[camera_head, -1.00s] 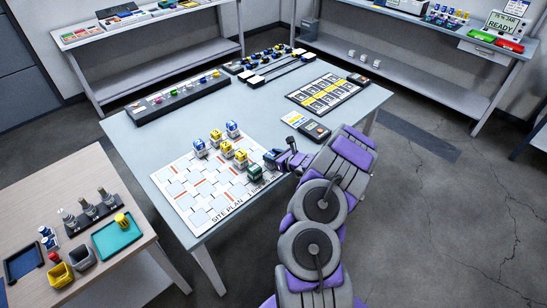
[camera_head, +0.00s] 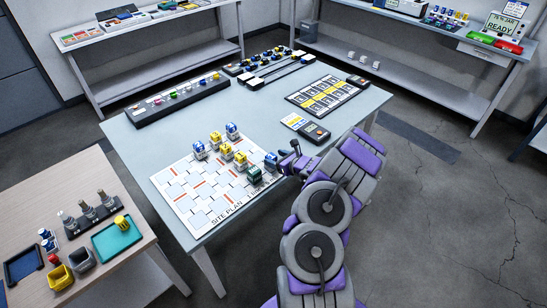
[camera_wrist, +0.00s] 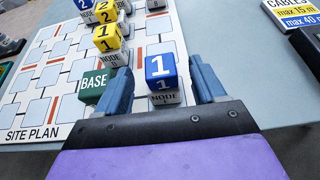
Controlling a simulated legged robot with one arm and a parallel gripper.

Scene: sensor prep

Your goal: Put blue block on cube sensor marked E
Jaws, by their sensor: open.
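The blue block (camera_wrist: 161,69), marked 1, sits on top of a pale cube sensor (camera_wrist: 165,97) with NODE on its front. The letter under NODE is too small to read. In the head view the blue block (camera_head: 271,158) shows at the right edge of the site plan, just left of my gripper (camera_head: 285,162). My gripper (camera_wrist: 160,76) is open, with one finger to each side of the block and gaps between. The block looks upright on the sensor.
A green BASE block (camera_wrist: 94,85) stands close left of my left finger. Yellow and blue numbered blocks on nodes (camera_head: 226,150) stand further back on the white site plan (camera_head: 190,190). A handheld device (camera_head: 316,132) lies to the right. The table between is clear.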

